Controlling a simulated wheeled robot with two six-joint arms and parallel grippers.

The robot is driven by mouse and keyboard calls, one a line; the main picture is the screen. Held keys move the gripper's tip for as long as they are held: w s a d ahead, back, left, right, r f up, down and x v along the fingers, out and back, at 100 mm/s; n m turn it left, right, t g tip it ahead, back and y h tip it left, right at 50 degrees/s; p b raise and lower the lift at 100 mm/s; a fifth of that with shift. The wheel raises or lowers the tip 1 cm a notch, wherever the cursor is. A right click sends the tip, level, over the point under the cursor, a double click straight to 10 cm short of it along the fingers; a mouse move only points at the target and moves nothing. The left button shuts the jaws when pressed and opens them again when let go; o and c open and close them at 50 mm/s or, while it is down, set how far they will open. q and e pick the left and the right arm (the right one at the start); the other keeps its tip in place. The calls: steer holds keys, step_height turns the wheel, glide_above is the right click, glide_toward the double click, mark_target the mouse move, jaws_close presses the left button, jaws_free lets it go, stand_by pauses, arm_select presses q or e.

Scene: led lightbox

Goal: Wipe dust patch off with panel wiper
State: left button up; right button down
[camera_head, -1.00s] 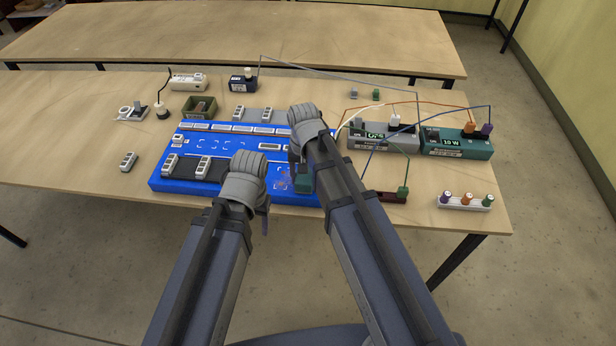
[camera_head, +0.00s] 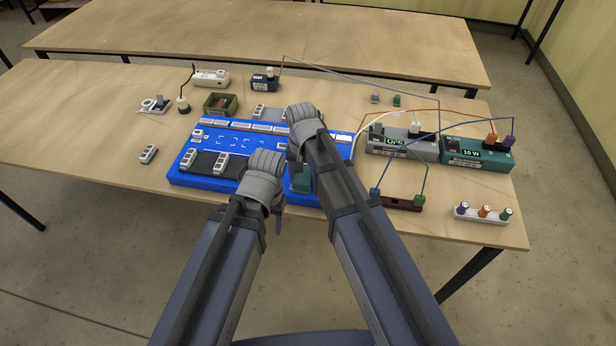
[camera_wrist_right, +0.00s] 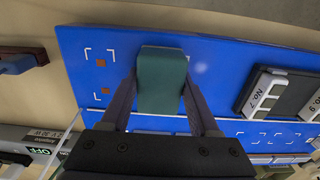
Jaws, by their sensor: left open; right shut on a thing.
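The panel wiper is a teal block (camera_wrist_right: 160,80), and it also shows in the head view (camera_head: 303,181). My right gripper (camera_wrist_right: 159,92) is shut on it, one finger on each side, over the blue panel (camera_wrist_right: 225,75). The wiper looks close to or on the panel face; contact cannot be told. The blue panel (camera_head: 187,181) lies at the front of the table. My left gripper (camera_head: 279,212) is open at the panel's front edge, left of the wiper. I cannot make out a clear dust patch; a faint pale spot shows right of the wiper in the wrist view.
Dark trays with grey modules (camera_head: 218,162) sit on the panel. Power units (camera_head: 477,153) with wires stand to the right, and a dark red terminal block (camera_head: 400,202) lies in front of them. A white strip with coloured knobs (camera_head: 482,213) is at the front right.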

mark_target(286, 182)
steer(key=shift+w+a, duration=0.2)
steer(key=shift+a, duration=0.7)
steer(key=shift+w+a, duration=0.3)
steer(key=shift+a, duration=0.55)
steer(key=shift+w+a, duration=0.25)
steer(key=shift+a, duration=0.55)
steer(key=shift+r, duration=0.1)
step_height(286, 182, up, 6)
steer(key=p, duration=0.6)
steer(key=shift+d, duration=0.1)
step_height(286, 182, up, 3)
steer(key=p, duration=0.3)
